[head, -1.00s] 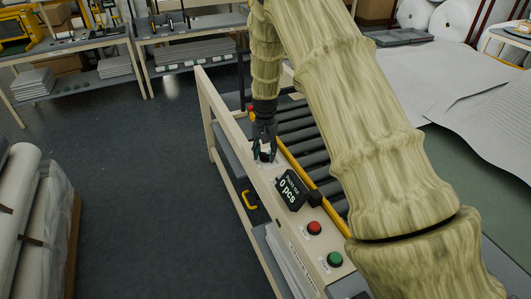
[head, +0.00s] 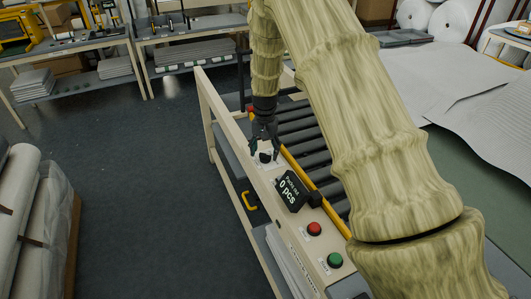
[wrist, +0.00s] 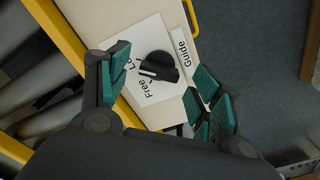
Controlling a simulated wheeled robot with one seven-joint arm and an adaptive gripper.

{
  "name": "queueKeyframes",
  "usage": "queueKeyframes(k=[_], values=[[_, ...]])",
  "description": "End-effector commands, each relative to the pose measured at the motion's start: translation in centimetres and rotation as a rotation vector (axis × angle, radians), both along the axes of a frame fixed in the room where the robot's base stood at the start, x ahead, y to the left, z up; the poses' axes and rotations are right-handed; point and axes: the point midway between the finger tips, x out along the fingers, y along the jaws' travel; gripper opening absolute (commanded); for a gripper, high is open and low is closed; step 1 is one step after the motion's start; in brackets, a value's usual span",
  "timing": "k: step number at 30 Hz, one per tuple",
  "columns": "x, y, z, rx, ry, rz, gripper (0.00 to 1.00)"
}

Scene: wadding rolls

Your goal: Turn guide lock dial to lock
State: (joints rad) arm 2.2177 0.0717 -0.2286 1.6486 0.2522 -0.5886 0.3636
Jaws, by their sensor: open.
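The guide lock dial (wrist: 158,67) is a black knob on a white label plate beside a "Guide" tag (wrist: 184,48). The label reads "Free", and a second word starting "Lo" is partly covered by the knob. In the head view the dial (head: 265,156) sits on the cream rail of the roller table. My gripper (wrist: 162,92) is open, with one teal-padded finger on each side of the dial in the wrist view. Both fingers look apart from the knob. In the head view my gripper (head: 264,148) is right at the dial and partly covers it.
A "0 pcs" display (head: 290,191), a red button (head: 314,229) and a green button (head: 335,260) stand along the same rail. Rollers (head: 301,125) with a yellow edge lie to the right. Open floor (head: 150,190) is to the left.

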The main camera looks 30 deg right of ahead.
Motion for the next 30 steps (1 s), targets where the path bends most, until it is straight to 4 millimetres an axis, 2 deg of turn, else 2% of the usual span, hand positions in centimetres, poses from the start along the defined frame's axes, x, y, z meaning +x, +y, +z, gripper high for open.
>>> queueKeyframes(k=[9, 15, 21, 30], values=[[0.1, -0.1, 5.9, -0.001, -0.004, -0.002, 0.64], [0.1, -0.1, 8.8, 0.0, -0.001, -0.001, 0.64], [0.1, -0.1, 10.4, 0.0, -0.001, -0.001, 0.64], [0.0, -0.1, 10.6, 0.0, 0.0, -0.001, 0.64]])
